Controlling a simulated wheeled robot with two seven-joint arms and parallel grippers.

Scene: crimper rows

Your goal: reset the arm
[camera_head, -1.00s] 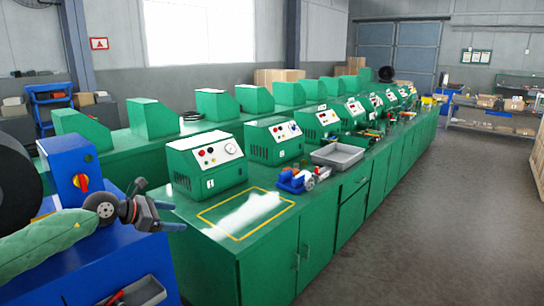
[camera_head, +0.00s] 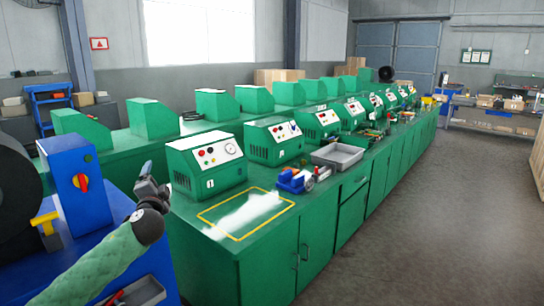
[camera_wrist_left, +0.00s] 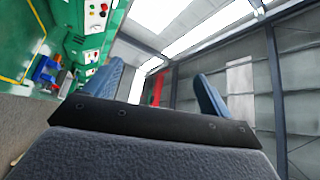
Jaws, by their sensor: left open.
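My left arm, in a green sleeve, comes in from the lower left of the head view. My left gripper (camera_head: 147,178) is raised in front of the blue machine and left of the first green crimper (camera_head: 206,166). In the left wrist view its two blue-grey fingers (camera_wrist_left: 158,90) stand wide apart with nothing between them. The gripper looks clear of the machines. My right gripper is not in view.
The long green bench (camera_head: 275,235) carries a row of crimpers, a grey tray (camera_head: 337,156) and blue-and-red parts (camera_head: 296,180). A yellow-outlined area (camera_head: 205,214) lies before the first crimper. The blue machine (camera_head: 75,178) stands close at left. The floor (camera_head: 430,220) at right is clear.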

